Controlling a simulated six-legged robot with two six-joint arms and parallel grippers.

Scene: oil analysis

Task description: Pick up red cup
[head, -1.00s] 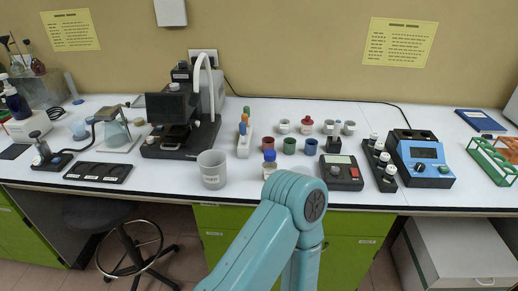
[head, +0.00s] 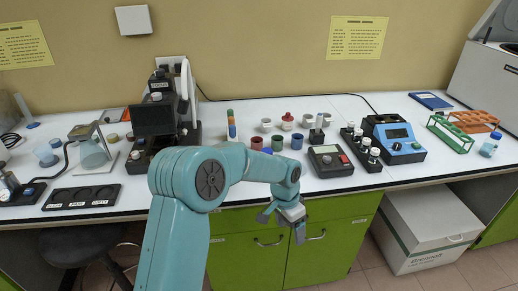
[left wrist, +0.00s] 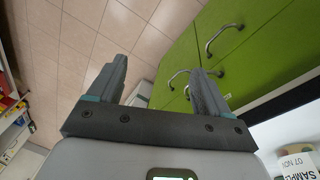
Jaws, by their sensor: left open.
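My left gripper (head: 283,222) hangs below the bench edge, in front of the green cabinet, away from the cups. Its fingers are apart and empty in the left wrist view (left wrist: 158,82), which shows no red cup. My right gripper is not in view.
Several white cups (head: 307,120), a red-topped one (head: 287,120) among them, stand behind the coloured cups. A black device (head: 331,160) stands to their right, and a blue instrument (head: 395,139) beyond it. A dark microscope-like instrument (head: 152,120) stands left. Green cabinet doors (head: 245,262) lie below.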

